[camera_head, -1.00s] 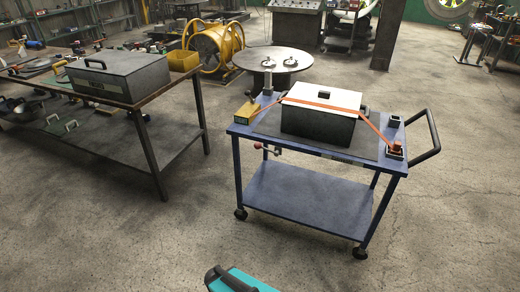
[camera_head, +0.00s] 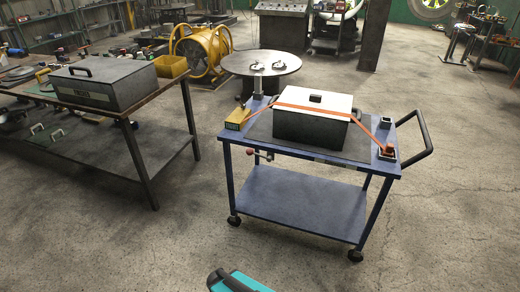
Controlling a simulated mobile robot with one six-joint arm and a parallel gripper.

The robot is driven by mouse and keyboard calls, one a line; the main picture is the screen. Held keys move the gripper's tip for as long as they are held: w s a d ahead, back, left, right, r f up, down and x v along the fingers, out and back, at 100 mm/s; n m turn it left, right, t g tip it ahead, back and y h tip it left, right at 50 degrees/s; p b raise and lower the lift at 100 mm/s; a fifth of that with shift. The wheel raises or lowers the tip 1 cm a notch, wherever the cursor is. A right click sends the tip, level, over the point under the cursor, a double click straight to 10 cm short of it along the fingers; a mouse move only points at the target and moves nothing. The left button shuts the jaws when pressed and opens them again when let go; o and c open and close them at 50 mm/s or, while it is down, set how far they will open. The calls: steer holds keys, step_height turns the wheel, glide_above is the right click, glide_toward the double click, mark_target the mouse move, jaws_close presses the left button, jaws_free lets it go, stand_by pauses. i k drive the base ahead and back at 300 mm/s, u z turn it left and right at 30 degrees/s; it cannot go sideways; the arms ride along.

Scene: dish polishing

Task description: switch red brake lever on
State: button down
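The red brake lever (camera_head: 251,152) shows as a small red knob on a short metal arm. It hangs under the front left edge of the blue cart's top (camera_head: 232,134). Its exact angle and setting are too small to tell. The cart stands on the floor on dark wheels. A teal and black part of my own body shows at the bottom edge, well in front of the cart. My gripper's fingers are not in view. Nothing of mine touches the lever or the cart.
A grey box with a white lid (camera_head: 312,123) sits on the cart under an orange strap (camera_head: 310,106). A black push handle (camera_head: 424,134) juts out right. A workbench (camera_head: 150,170) stands left, a round table (camera_head: 262,63) behind. The floor in front is clear.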

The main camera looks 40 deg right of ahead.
mark_target(249, 152)
steer(key=i, duration=0.85)
steer(key=u, duration=0.05)
